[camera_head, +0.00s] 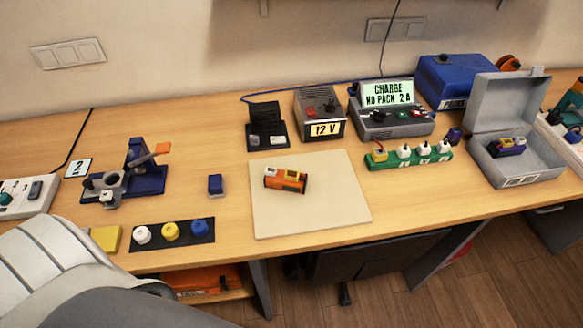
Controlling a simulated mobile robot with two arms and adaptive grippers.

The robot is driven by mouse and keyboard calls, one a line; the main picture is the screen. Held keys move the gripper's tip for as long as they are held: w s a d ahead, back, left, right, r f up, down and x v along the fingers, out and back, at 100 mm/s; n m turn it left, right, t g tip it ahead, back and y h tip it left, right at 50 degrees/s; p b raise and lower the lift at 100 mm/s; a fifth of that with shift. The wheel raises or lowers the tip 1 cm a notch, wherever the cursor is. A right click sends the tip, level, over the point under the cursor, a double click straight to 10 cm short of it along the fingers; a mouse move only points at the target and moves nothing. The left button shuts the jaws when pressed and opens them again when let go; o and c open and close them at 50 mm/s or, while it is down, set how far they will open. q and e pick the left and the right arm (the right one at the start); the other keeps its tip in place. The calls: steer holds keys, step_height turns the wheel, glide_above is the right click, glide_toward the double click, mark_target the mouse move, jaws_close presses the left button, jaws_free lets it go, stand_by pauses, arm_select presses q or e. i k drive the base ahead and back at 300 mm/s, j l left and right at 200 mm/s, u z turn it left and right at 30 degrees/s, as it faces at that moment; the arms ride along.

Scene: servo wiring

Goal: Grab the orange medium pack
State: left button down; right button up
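The orange pack (286,180) lies on the cream square mat (310,215) in the middle of the table. It is orange with dark parts and pale and yellow bits on top. Nothing is touching it except the mat. Neither of my grippers shows in the head view. Large white and grey parts of my own body fill the lower left corner.
A small blue block (215,185) stands left of the mat. A green strip (410,160) with white plugs, a charger (393,121), a 12 V supply (320,114) and an open grey case (518,166) stand right and behind. A blue press (140,180) stands left.

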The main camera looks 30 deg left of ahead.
mark_target(287, 180)
steer(key=i+l+u, duration=0.1)
steer(key=u, duration=0.9)
steer(key=k+l, duration=0.05)
steer(key=l, duration=0.05)
